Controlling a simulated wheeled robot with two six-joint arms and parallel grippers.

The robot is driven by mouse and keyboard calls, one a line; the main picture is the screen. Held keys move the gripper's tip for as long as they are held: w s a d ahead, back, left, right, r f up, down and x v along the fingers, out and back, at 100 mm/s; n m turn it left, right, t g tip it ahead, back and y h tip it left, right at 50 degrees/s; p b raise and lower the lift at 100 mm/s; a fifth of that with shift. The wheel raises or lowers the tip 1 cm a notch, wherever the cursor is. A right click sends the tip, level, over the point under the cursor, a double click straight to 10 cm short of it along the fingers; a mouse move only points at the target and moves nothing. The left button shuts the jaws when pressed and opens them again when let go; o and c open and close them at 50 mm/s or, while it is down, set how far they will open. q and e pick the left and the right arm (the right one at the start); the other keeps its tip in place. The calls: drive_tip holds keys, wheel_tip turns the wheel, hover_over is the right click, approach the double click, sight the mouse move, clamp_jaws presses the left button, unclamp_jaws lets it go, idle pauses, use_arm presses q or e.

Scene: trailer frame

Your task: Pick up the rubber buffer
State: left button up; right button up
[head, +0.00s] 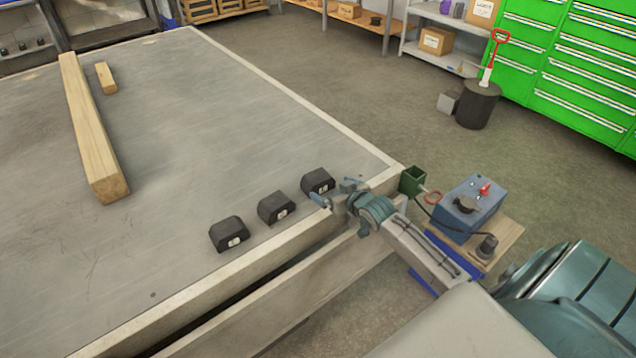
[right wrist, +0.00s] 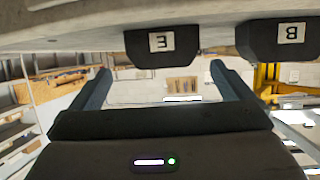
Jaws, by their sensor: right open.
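Three black rubber buffers with white label plates stand in a row on the grey trailer bed: a left one (head: 229,234), a middle one (head: 276,207) and a right one (head: 318,182). My right gripper (head: 335,194) is open at the bed's edge, just right of the right buffer. The right wrist view looks upside down. There, my right gripper's fingers (right wrist: 160,70) are spread with nothing held between them. A buffer marked E (right wrist: 162,46) shows above the gap, and one marked B (right wrist: 278,40) is to its right. My left gripper is not in view.
The trailer bed (head: 215,140) has a raised rim along its edges. A long timber beam (head: 90,130) and a short wood block (head: 105,77) lie at the left. A blue box (head: 470,208) stands right of my right gripper. The middle of the bed is clear.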

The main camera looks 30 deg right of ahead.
sight(322, 184)
drive_tip(key=x, duration=0.9)
drive_tip(key=shift+s+a+f, duration=0.1)
drive_tip(key=shift+a+f, duration=0.1)
drive_tip(key=shift+s, duration=0.1)
drive_tip(key=shift+r, duration=0.1)
drive_tip(key=c, duration=1)
drive_tip(key=shift+o, duration=0.2)
